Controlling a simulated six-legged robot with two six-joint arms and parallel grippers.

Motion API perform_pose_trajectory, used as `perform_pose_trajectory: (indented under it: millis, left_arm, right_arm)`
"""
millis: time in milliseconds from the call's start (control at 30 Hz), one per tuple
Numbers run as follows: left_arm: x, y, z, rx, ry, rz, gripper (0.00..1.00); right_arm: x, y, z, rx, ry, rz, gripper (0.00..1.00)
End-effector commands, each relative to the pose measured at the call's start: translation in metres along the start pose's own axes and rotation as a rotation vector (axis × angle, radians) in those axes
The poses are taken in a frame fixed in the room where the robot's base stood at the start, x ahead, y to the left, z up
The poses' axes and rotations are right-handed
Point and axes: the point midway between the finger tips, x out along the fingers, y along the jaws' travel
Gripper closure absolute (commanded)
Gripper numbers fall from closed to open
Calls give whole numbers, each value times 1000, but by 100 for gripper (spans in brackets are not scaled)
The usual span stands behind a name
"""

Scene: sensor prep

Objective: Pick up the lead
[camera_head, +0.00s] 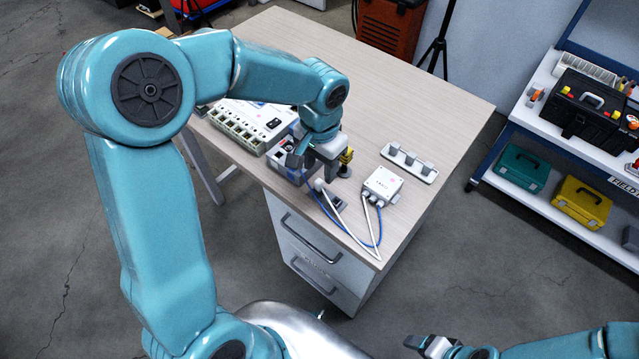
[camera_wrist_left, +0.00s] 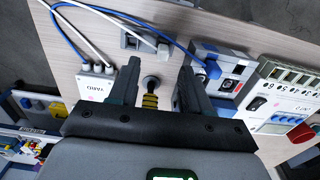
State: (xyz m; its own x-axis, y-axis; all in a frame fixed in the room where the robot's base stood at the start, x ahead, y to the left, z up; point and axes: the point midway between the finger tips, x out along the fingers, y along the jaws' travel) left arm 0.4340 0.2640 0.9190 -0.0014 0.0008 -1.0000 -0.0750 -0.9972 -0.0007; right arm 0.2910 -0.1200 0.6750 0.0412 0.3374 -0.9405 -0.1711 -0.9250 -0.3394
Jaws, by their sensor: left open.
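Two leads run from a small white box (camera_head: 383,185), also in the left wrist view (camera_wrist_left: 95,82). The white lead (camera_head: 350,230) bends near the table's front edge and ends in a white plug (camera_head: 319,184) lying by a small grey socket block (camera_head: 336,201). The blue lead (camera_wrist_left: 130,13) runs to a blue-and-white unit (camera_wrist_left: 222,75). My left gripper (camera_head: 315,166) is open above the table, beside that unit. In the left wrist view its fingers (camera_wrist_left: 158,75) are apart, with a yellow-and-black striped post between or below them. My right gripper (camera_head: 428,344) shows small at the bottom edge.
A large cream instrument (camera_head: 245,125) stands left of the gripper. A white rack with grey blocks (camera_head: 409,163) lies to the right. The table's back right (camera_head: 430,105) is clear. A shelf with toolboxes (camera_head: 580,203) stands at the right.

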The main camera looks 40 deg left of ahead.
Motion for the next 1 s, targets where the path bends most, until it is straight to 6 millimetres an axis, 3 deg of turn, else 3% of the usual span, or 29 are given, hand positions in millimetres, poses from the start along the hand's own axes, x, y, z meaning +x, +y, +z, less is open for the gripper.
perform_pose_trajectory:
  millis: [167,433,733,767,900,1000]
  left_arm:
    - [13,-1,0,1,-2,1,52]
    - [54,-5,-3,4,-3,1,52]
    - [61,-5,-3,3,1,1,52]
    - [61,-5,-3,3,1,1,59]
    - [60,-5,-3,3,1,1,100]
    - [60,-5,-3,3,1,1,100]
  right_arm:
    - [0,0,0,0,0,0,30]
    - [-3,-1,0,0,0,0,30]
    - [-3,-1,0,0,0,0,30]
    - [-3,-1,0,0,0,0,30]
    - [-3,-1,0,0,0,0,30]
    - [-3,-1,0,0,0,0,30]
